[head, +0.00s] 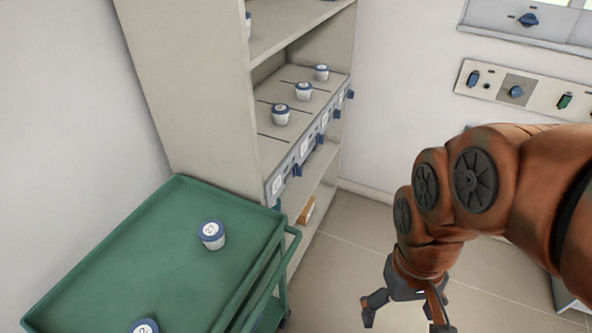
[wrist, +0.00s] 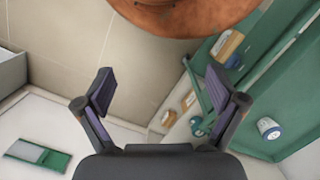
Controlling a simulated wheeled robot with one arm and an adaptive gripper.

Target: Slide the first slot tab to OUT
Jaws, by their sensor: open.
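The shelf edge (head: 310,150) in the head view carries several numbered plates, each with a blue tab beside it. The nearest plate (head: 277,186) has a blue tab (head: 297,170) at its right; its number and any OUT mark are too small to read. Farther tabs (head: 319,138) run back along the edge. My gripper (head: 405,312) is open and empty, at lower right over the floor, well apart from the tabs. The wrist view shows its two fingers (wrist: 160,90) spread with nothing between them.
Blue-lidded cups (head: 281,114) stand in shelf bays; the nearest bay looks empty. A green cart (head: 110,270) with two cups (head: 212,235) stands before the shelf. A wall panel (head: 515,91) with knobs is at right. Floor between cart and my arm is clear.

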